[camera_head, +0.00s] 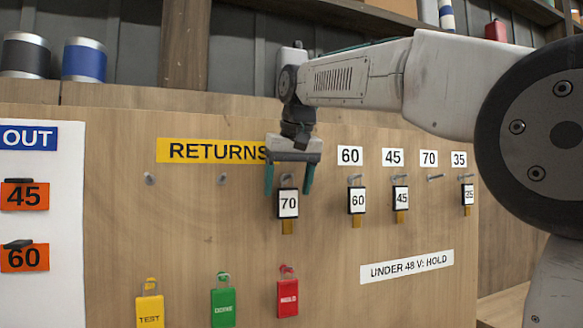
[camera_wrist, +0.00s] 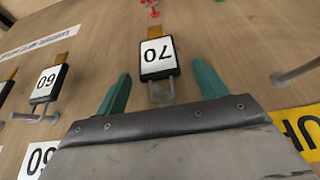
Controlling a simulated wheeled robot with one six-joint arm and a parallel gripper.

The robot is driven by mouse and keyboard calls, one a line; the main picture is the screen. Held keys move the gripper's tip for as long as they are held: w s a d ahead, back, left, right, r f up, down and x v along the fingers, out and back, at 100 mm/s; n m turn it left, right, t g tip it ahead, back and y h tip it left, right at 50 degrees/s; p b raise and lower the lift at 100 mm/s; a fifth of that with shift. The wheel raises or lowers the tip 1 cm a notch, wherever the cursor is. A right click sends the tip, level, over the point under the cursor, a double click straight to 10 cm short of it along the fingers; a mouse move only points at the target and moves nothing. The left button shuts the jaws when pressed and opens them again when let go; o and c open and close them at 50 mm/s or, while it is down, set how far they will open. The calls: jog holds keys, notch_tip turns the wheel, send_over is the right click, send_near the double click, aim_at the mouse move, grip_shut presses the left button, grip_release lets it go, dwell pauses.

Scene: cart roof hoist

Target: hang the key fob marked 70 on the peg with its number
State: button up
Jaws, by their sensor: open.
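The key fob marked 70 (camera_head: 288,203) is black with a white face and a tan tab below. It hangs on a peg at the right end of the RETURNS row. In the wrist view the fob (camera_wrist: 158,58) appears upside down, with its peg and loop nearer the gripper. My gripper (camera_head: 288,190) is open, its green fingers on either side of the fob's upper part, apparently not touching it. The wrist view shows a gap on both sides between the fingers (camera_wrist: 161,72). The peg under the 70 label (camera_head: 435,177) is empty.
Fobs 60 (camera_head: 357,200), 45 (camera_head: 401,197) and 35 (camera_head: 467,194) hang under their number labels, flanking the empty peg. Two bare pegs (camera_head: 150,179) are left under RETURNS. Yellow, green and red tags (camera_head: 288,298) hang below. My arm crosses above the labels.

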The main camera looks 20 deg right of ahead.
jog(key=shift+w+f, duration=0.25)
jog(key=shift+f, duration=0.4)
jog(key=c, duration=1.2)
jog(key=shift+r, duration=0.1)
jog(key=shift+r, duration=0.25)
jog(key=s, duration=0.2)
jog(key=s+r, duration=0.1)
jog(key=s, duration=0.1)
jog(key=shift+s+r, duration=0.1)
jog(key=shift+s, duration=0.3)
